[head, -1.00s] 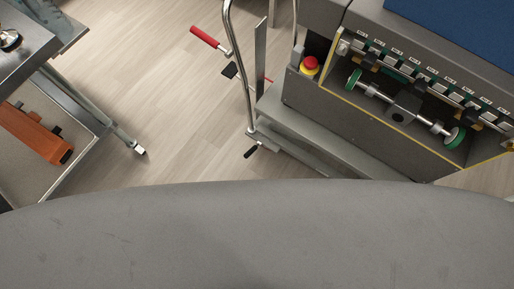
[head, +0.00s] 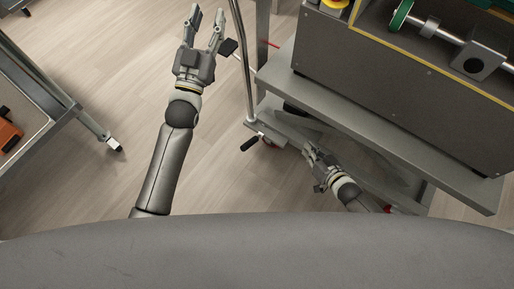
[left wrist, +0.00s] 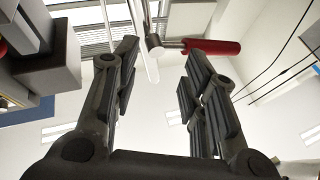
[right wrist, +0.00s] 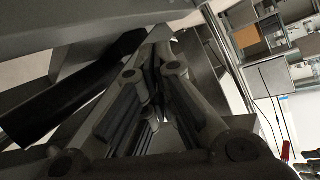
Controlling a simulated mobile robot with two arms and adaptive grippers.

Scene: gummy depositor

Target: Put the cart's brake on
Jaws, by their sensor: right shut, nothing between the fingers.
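The cart (head: 345,118) is a grey lift cart with a flat platform and upright metal tube handle. A small black pedal (head: 250,145) sticks out low at its near left corner, beside a caster; it seems to be the brake. My right gripper (head: 308,152) is shut and empty, low beside the cart's base, to the right of the pedal and apart from it. In the right wrist view a dark elongated part (right wrist: 70,92) lies left of the fingers; I cannot tell which part it is. My left gripper (head: 207,14) is open and empty, left of the handle tube.
A second black pedal (head: 228,47) sits higher by the handle. A red-gripped lever (left wrist: 212,47) shows beyond my left fingers. The depositor (head: 400,80) stands on the cart. A metal table frame (head: 75,105) is at left. Wooden floor between is open.

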